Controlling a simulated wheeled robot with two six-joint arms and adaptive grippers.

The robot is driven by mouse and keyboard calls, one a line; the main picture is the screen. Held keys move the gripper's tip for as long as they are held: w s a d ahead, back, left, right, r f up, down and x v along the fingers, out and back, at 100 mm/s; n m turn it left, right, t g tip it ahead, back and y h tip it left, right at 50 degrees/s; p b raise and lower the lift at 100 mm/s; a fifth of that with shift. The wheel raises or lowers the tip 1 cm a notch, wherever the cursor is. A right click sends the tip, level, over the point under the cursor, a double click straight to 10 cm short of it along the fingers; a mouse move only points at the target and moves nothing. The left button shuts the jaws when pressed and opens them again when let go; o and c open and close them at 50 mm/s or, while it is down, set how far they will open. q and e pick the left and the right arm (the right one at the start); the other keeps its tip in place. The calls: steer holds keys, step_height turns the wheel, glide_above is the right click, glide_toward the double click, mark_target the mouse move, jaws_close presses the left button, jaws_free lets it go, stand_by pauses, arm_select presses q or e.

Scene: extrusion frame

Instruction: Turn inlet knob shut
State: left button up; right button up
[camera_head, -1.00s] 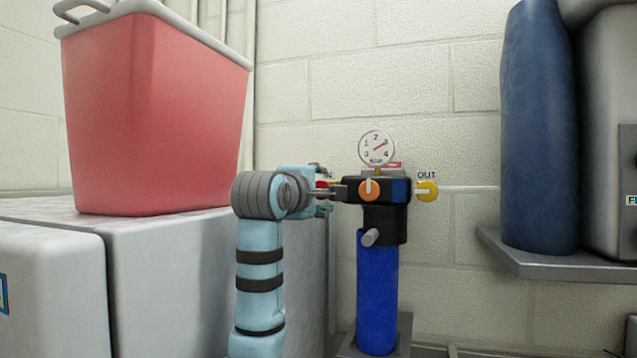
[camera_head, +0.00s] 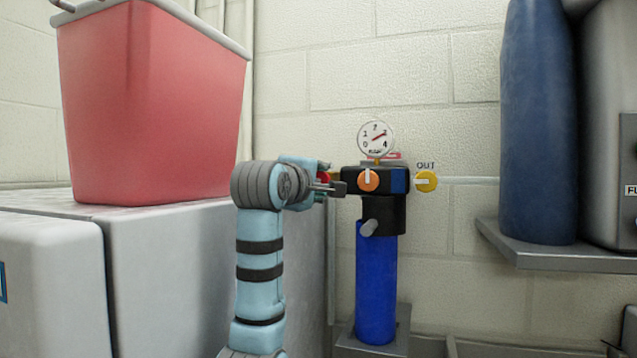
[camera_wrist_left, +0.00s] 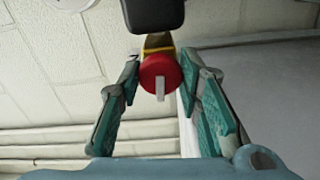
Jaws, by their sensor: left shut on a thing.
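The red inlet knob (camera_wrist_left: 155,76) with a white pointer bar shows in the left wrist view, on a yellow stub beside the black filter head. A sliver of it shows in the head view (camera_head: 322,177), left of the filter head (camera_head: 386,181). My left gripper (camera_wrist_left: 160,68) has a finger on each side of the knob and is shut on it. In the head view the gripper (camera_head: 325,183) partly hides the knob. The white bar points roughly toward the wrist in the wrist view. My right gripper is not in view.
A gauge (camera_head: 376,138) stands above, and a blue filter bowl (camera_head: 376,285) hangs below. A red bin (camera_head: 150,105) stands at left, and a shelf (camera_head: 560,258) at right.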

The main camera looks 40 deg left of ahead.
arm_select(q)
steer(key=m, duration=0.4)
steer(key=shift+f, duration=0.1)
steer(key=m, duration=0.4)
steer(key=shift+m, duration=0.4)
steer(key=m, duration=0.3)
steer(key=shift+m, duration=0.3)
steer(key=m, duration=0.4)
steer(key=o, duration=1.2)
steer(key=shift+s, duration=0.1)
